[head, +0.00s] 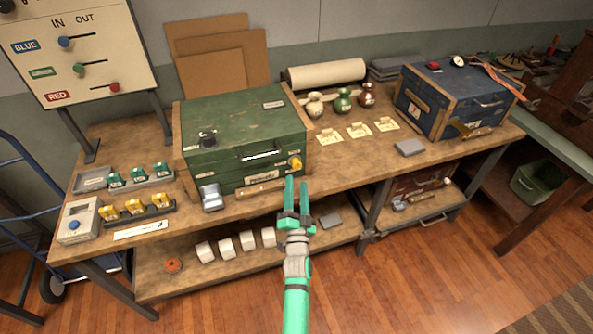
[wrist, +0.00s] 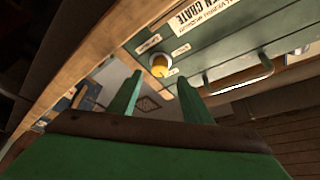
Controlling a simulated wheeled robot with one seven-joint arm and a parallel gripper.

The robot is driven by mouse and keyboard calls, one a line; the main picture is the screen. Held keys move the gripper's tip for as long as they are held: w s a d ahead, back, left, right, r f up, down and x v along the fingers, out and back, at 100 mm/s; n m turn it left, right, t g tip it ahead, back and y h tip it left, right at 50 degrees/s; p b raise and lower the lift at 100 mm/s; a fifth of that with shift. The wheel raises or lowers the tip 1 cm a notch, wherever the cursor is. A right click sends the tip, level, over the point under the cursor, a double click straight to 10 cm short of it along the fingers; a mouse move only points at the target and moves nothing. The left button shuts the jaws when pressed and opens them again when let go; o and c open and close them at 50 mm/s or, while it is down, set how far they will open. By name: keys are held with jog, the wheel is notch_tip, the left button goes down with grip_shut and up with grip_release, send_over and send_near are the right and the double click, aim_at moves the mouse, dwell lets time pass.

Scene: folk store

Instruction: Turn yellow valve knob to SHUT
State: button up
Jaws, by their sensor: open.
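The yellow valve knob (head: 295,163) is on the front of the green crate (head: 225,160), near its right end. In the wrist view the yellow knob (wrist: 159,66) shows beyond my fingers, with small white labels around it that I cannot read. I cannot tell which label the knob points to. My gripper (head: 296,188) is open and empty, just in front of and slightly below the knob. In the wrist view its two green fingers (wrist: 158,98) stand apart, and neither touches the knob.
The crate front has a metal handle (head: 262,154). A black knob (head: 208,139) sits on top of the crate. A blue crate (head: 455,97) stands at the right of the wooden bench (head: 340,172). White blocks (head: 247,241) sit on the lower shelf.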

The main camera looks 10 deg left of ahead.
aim_at(297, 167)
jog(key=x, duration=0.6)
jog(key=shift+w+r, duration=0.1)
jog(key=shift+w, duration=0.15)
jog(key=shift+a, duration=0.1)
jog(key=c, duration=1.1)
